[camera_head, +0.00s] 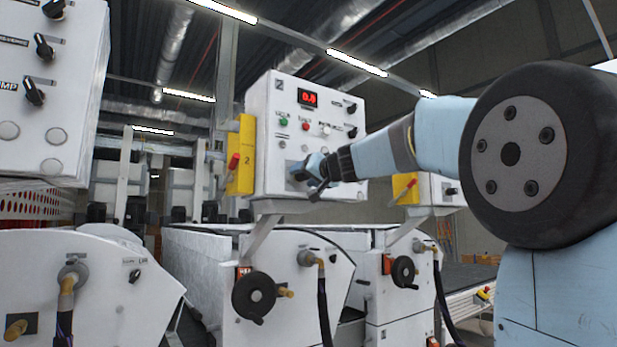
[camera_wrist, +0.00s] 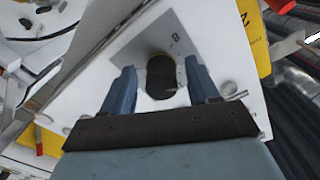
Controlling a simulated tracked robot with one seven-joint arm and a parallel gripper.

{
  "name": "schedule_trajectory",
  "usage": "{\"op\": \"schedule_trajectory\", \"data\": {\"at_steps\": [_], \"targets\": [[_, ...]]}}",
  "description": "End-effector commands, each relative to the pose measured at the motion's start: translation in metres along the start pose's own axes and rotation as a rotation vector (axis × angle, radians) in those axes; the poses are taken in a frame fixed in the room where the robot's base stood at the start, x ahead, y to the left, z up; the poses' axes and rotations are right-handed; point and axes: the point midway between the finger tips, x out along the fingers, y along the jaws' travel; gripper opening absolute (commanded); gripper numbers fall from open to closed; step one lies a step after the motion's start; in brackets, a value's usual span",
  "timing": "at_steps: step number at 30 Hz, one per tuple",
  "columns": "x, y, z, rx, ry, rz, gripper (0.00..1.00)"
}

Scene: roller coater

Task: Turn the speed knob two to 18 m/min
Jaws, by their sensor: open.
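Control panel 2 (camera_head: 262,165) is a white box with a red display (camera_head: 308,98) that appears to read 0.0. My open gripper (camera_wrist: 160,68) has one blue finger on each side of this knob, with gaps visible. I cannot tell the knob's pointer direction or whether the fingertips touch the plate.
Panel 2 also carries a green button (camera_head: 283,122), a red button (camera_head: 305,127) and black selector knobs (camera_head: 351,107) at its right. A yellow box (camera_head: 243,155) with a red lever stands at its left edge. Another panel (camera_head: 45,90) stands at the far left; a handwheel (camera_head: 254,297) is below.

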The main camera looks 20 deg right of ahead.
Motion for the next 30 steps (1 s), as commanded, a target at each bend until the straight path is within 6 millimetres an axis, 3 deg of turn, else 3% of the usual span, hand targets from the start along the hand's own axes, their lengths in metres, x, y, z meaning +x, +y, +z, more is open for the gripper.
{"op": "schedule_trajectory", "data": {"at_steps": [6,23,24,30], "targets": [[0.0000,0.0000,-0.0001,0.000,0.000,0.000,0.59],[-0.0004,0.0013,-0.0003,0.000,0.000,0.002,0.05],[-0.0028,0.0084,-0.0037,0.001,0.001,0.003,0.05],[-0.0018,0.0057,-0.0022,0.020,0.003,0.008,0.05]]}}
